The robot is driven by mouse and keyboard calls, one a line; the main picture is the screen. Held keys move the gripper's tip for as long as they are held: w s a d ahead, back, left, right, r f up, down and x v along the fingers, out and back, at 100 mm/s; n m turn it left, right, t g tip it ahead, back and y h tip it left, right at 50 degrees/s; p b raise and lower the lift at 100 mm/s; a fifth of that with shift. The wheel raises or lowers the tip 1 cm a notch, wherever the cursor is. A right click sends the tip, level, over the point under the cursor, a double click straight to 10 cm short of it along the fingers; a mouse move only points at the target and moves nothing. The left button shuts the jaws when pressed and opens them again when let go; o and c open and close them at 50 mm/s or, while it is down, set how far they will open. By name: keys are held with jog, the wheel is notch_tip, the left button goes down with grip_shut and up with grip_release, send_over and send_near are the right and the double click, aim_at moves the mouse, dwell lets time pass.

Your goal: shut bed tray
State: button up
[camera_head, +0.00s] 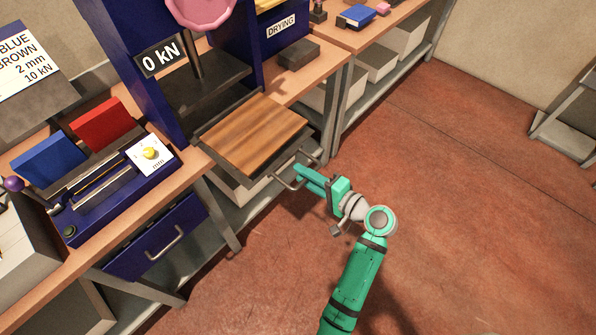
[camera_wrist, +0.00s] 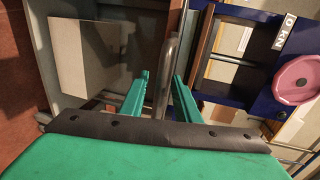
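The bed tray (camera_head: 255,134) is a wood-topped slab that juts out from the blue press, past the bench's front edge. Its grey bar handle (camera_head: 288,184) is at the front, and the handle also shows in the wrist view (camera_wrist: 165,78). My green gripper (camera_head: 312,181) is at the handle. In the wrist view, my two fingers (camera_wrist: 160,98) stand apart, one on each side of the handle bar, with gaps visible. Whether either finger touches the bar is hard to tell.
The blue press (camera_head: 125,45) has a "0 kN" sign and a pink wheel (camera_head: 200,10). A blue drawer (camera_head: 155,238) hangs under the bench to the left. Pale bins (camera_head: 377,62) sit on the lower shelf. The red floor (camera_head: 460,200) to the right is clear.

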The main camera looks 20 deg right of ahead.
jog(key=shift+x, duration=1.4)
